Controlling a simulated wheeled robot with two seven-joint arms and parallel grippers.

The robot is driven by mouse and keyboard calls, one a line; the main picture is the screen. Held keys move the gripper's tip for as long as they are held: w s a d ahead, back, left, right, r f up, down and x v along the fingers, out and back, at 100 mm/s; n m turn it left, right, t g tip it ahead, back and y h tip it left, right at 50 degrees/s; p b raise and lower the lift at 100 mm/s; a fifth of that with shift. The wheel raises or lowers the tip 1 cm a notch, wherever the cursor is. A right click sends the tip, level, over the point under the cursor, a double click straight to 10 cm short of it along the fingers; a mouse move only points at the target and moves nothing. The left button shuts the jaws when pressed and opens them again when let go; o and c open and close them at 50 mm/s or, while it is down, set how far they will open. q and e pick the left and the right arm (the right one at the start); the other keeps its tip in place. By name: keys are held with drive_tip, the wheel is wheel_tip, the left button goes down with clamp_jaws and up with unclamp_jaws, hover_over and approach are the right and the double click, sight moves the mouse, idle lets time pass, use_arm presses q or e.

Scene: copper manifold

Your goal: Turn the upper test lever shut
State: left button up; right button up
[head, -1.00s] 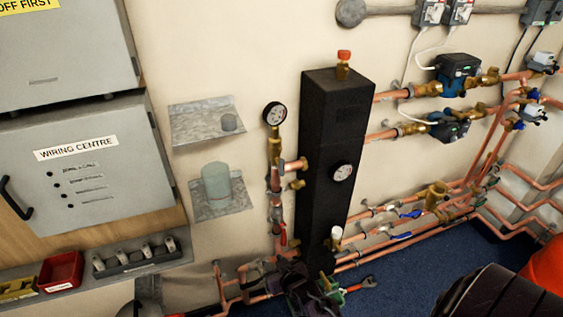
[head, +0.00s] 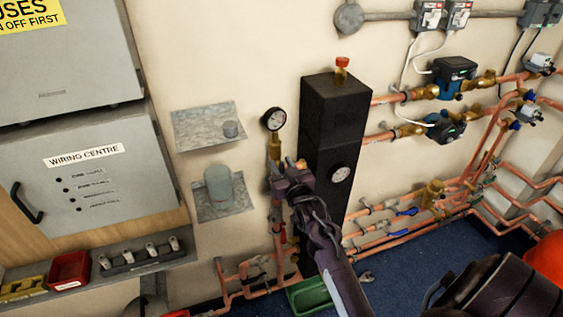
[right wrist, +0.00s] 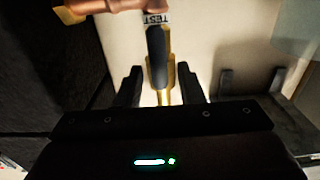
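The upper test lever (right wrist: 156,55) shows in the right wrist view as a black handle, with a white "TEST" tag (right wrist: 157,19) at its far end. My right gripper (right wrist: 160,72) is open, with one finger on each side of the lever and gaps visible beside it. In the head view my right gripper (head: 283,172) is at the gauge pipe left of the black vertical box, below the round gauge (head: 273,119). There it hides the lever. My left gripper is not in view.
The black box (head: 334,115) stands right beside my right gripper. Two metal shelves, the lower one (head: 235,208) holding a grey cylinder (head: 218,183), are to the left. Copper pipes (head: 390,240) run low at right. A green tray (head: 308,296) lies below.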

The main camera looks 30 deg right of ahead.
drive_tip(key=shift+w, duration=0.3)
clamp_jaws()
